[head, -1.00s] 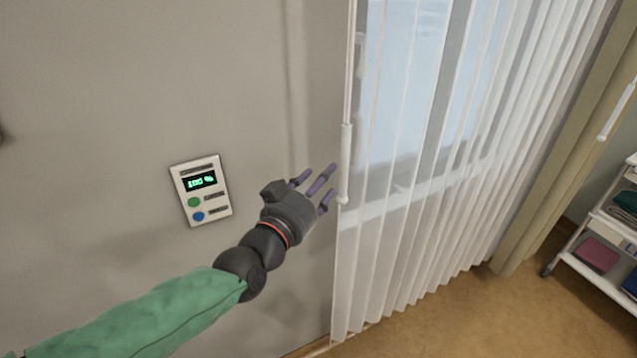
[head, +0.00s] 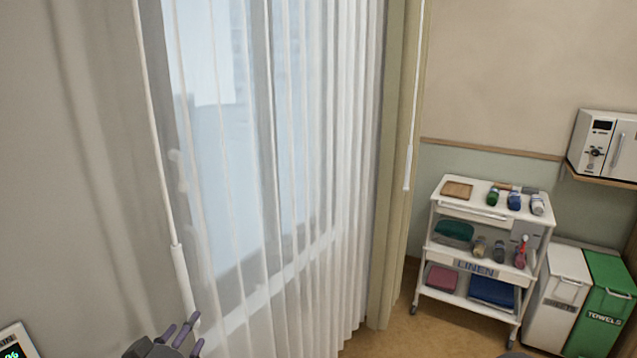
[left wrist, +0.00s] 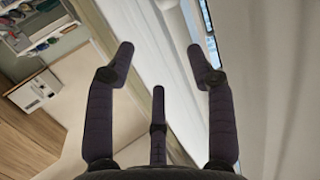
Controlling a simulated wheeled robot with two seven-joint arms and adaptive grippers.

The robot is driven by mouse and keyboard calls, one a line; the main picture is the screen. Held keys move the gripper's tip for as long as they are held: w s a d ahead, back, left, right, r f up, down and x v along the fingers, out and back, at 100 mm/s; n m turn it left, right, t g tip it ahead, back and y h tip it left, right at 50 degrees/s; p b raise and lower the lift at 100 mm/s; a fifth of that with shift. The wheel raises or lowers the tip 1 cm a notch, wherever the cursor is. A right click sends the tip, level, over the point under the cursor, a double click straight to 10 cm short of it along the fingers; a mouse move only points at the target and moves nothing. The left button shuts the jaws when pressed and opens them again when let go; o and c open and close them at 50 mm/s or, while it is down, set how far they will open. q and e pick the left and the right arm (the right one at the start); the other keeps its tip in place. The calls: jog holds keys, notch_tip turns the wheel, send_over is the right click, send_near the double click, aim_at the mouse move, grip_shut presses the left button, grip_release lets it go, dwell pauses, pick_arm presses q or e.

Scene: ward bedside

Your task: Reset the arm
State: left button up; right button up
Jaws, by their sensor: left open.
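My left gripper (head: 182,332) shows at the bottom edge of the head view, just in front of the wall and the lower left of the sheer curtain. Its purple fingers are spread and hold nothing. In the left wrist view the open fingers (left wrist: 160,60) stand apart, with only the curtain and room behind them. The rest of my left arm is below the head view. My right gripper is not in view.
A white wand (head: 183,280) hangs by the sheer curtain (head: 300,200). A wall panel (head: 14,342) is at the lower left. A linen cart (head: 470,212), a white bin (head: 562,290) and a green towels bin (head: 605,310) stand right. A white appliance (head: 603,145) sits on a shelf.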

pick_arm(q)
jog(key=d+f+g+h, duration=0.1)
jog(key=d+f+g, duration=0.3)
jog(key=f, duration=1.1)
jog(key=d+f+g+h, duration=0.1)
jog(key=d+f+g, duration=0.25)
jog(key=f, duration=1.15)
jog(key=s+d+f+n+g+h, duration=0.1)
jog(key=s+d+f+g, duration=0.3)
jog(key=s+f, duration=0.4)
jog(key=s+d+f+g+h, duration=0.1)
jog(key=s+d+f+g, duration=0.2)
jog(key=s+f, duration=0.6)
notch_tip(320, 180, down, 5)
jog(key=shift+d+n+g, duration=0.35)
jog(key=shift+d+n, duration=0.05)
jog(key=shift+d, duration=0.35)
jog(key=shift+w, duration=0.1)
